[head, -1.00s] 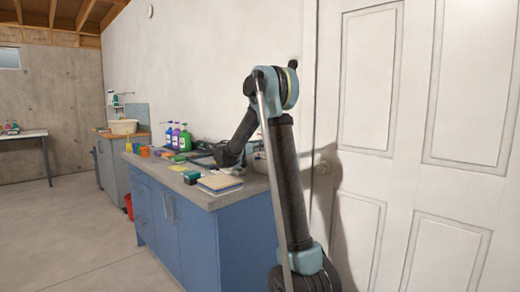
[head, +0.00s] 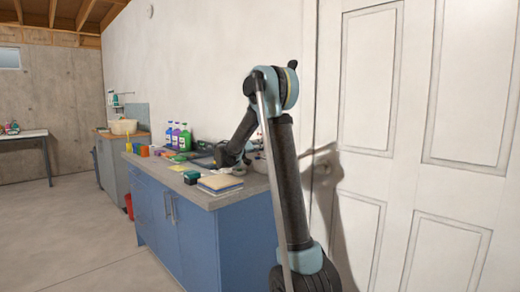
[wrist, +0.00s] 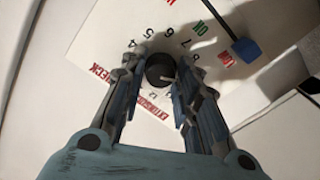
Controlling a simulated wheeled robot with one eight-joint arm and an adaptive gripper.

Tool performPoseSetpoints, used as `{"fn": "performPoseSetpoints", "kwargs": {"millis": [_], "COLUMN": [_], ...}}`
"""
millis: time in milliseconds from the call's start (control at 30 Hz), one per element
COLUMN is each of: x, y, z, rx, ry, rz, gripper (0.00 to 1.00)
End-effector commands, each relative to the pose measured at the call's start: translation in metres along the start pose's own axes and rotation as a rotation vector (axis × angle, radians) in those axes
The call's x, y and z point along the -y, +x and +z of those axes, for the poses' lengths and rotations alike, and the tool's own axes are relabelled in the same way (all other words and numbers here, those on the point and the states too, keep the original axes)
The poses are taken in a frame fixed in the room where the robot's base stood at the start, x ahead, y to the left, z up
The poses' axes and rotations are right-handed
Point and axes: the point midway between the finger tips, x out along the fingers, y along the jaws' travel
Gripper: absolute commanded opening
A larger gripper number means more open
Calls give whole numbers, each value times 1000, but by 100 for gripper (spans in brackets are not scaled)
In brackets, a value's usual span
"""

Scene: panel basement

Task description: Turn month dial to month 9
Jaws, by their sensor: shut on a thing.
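The month dial (wrist: 160,70) is a round black knob on a white panel face (wrist: 100,50) in the wrist view. Printed numbers curve around it; 4, 5, 6, 7 and 8 run across its upper side and 12 shows below it. A pale mark shows on the knob's lower right, but I cannot tell exactly which number it points to. My gripper (wrist: 157,73) is shut on the dial, with one finger on each side. In the head view my gripper end is low over the counter, and the dial is hidden.
A blue-tipped lever (wrist: 246,50) stands right of the dial, beside ON lettering. A white door (head: 415,190) is at the right; floor at the left is clear.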

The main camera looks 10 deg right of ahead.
Motion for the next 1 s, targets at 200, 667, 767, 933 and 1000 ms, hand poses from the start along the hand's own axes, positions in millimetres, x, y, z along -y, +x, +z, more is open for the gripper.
{"fn": "performPoseSetpoints", "kwargs": {"millis": [200, 667, 767, 933, 1000], "x": [3, 2, 1, 1, 2], "y": [0, 0, 0, -6, -14], "z": [-3, -2, -2, -2, -2], "rx": [-6, -4, -3, -3, -3], "ry": [-10, -8, -8, -7, -7], "rz": [-5, -4, -3, -3, -4], "gripper": [5, 49, 49, 49, 49]}}
